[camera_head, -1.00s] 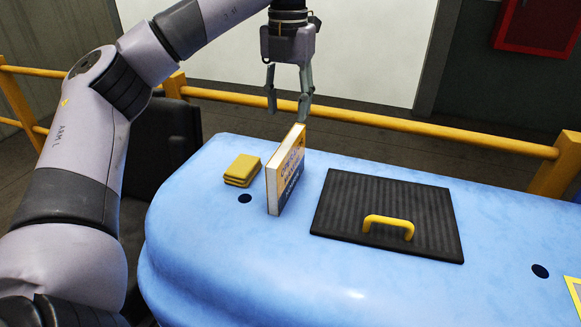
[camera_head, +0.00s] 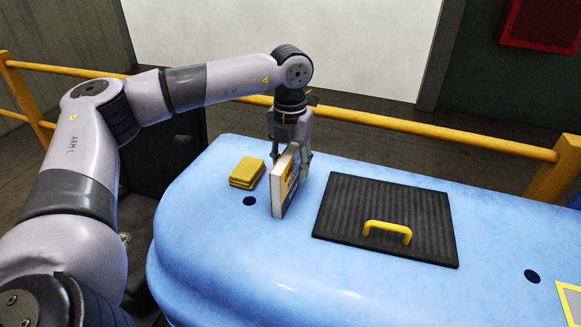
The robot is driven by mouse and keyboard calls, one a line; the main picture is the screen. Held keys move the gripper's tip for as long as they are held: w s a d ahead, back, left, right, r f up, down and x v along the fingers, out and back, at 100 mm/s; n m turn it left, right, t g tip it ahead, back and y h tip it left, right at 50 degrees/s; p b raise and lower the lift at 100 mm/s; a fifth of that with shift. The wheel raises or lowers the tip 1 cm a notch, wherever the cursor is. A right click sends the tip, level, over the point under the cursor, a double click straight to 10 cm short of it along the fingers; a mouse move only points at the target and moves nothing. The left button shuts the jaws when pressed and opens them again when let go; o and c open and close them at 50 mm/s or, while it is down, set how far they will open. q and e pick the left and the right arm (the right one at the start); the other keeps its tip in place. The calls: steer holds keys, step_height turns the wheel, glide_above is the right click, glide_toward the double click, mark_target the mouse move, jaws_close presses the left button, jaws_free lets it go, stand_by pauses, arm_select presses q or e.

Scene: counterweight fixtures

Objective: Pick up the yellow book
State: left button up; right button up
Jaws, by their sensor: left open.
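The yellow book (camera_head: 286,187) stands upright on the blue table (camera_head: 210,270), with a yellow and dark cover and white page edges. My left gripper (camera_head: 291,162) points down over the book's top far end. Its fingers are open, one on either side of the upper part of the book. Part of the left finger is hidden behind the book, and I cannot tell whether either finger touches it. My right gripper is not in view.
A small stack of yellow cloths or pads (camera_head: 246,172) lies just left of the book. A black ribbed mat or lid with a yellow handle (camera_head: 388,228) lies to the right. A yellow railing (camera_head: 430,131) runs behind the table. The table's front is clear.

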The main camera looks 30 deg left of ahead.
arm_select(q)
steer(key=shift+c, duration=0.4)
jaws_close()
stand_by(0.4)
